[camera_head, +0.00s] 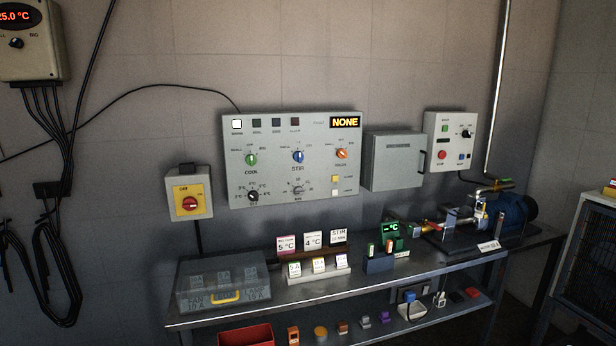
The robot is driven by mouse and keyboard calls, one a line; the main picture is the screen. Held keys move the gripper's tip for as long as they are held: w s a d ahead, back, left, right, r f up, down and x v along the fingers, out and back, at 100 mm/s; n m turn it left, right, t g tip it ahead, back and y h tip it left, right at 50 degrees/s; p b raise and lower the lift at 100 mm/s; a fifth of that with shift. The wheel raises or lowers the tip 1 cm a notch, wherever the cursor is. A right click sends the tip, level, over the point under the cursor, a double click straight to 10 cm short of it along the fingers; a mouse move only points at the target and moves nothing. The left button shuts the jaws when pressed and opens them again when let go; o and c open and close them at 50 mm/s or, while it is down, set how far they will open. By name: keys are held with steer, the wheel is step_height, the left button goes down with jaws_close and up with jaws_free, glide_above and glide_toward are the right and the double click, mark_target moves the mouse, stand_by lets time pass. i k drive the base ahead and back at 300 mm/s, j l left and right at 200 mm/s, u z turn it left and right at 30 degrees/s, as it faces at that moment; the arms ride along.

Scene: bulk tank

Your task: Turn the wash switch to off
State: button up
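A grey control panel (318,187) hangs on the wall above the bench. It carries three coloured rotary knobs in a row: a green one (252,158) labelled COOL, a blue one (298,156) labelled STIR, and an orange one (341,153) at the right. The label under the orange knob is too small to read surely; it may be the wash switch. Its exact pointer position is hard to tell, but it looks tilted. A display (345,122) at the panel's top right reads NONE. My gripper is not in view.
A metal bench (300,296) below the panel holds a clear-lidded case (222,284), small label cards and a blue pump (508,212). A red-and-yellow isolator (189,195) is left of the panel. A closed grey box (393,162) and another control box (452,141) are right.

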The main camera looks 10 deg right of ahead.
mark_target(341, 153)
steer(key=i, duration=1.85)
